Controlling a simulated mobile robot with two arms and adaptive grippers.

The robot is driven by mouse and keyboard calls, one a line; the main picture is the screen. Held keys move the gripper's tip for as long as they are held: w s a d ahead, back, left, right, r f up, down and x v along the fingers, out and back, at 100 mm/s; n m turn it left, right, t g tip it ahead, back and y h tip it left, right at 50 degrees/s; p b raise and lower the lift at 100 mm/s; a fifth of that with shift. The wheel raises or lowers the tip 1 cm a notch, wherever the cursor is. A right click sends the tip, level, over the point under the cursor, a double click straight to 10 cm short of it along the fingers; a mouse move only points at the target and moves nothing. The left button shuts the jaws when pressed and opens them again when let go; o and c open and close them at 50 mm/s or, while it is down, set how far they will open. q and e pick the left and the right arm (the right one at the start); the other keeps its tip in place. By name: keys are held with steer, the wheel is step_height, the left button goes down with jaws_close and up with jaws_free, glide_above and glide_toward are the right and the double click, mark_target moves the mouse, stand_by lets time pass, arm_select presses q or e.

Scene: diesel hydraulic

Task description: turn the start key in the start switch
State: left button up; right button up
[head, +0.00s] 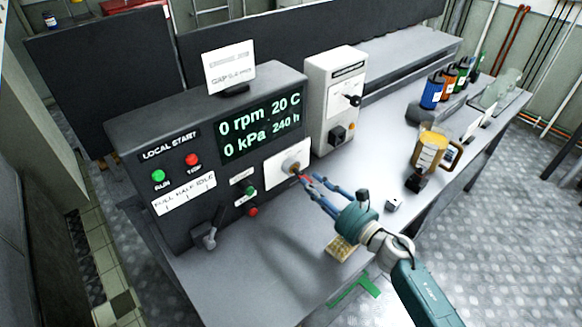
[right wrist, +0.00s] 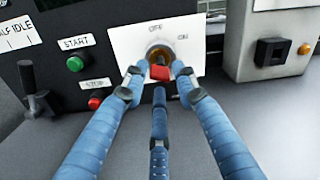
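The start switch (head: 291,166) is a round brass-coloured barrel on a white plate, low on the right of the dark control panel's front. In the right wrist view the start switch (right wrist: 157,52) has OFF and ON lettering above it. The start key (right wrist: 160,72) has a red head and sits at the front of the barrel; its shank is hidden. My right gripper (head: 304,180) reaches it with blue fingers. Two fingertips close on the red head from either side and the third finger is below it. My left gripper is out of view.
A green START button (right wrist: 75,64) and red STOP button (right wrist: 95,102) are left of the switch. A lever (head: 206,235) juts out lower left. A grey box (head: 335,100) with a knob stands right. A yellow jug (head: 430,152) and several bottles stand farther along the bench.

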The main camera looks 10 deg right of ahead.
steer(key=n, duration=0.9)
steer(key=shift+w, duration=0.1)
steer(key=shift+b+x, duration=0.7)
steer(key=shift+x, duration=0.25)
steer(key=shift+b+x, duration=0.35)
steer(key=shift+x, duration=0.4)
jaws_close()
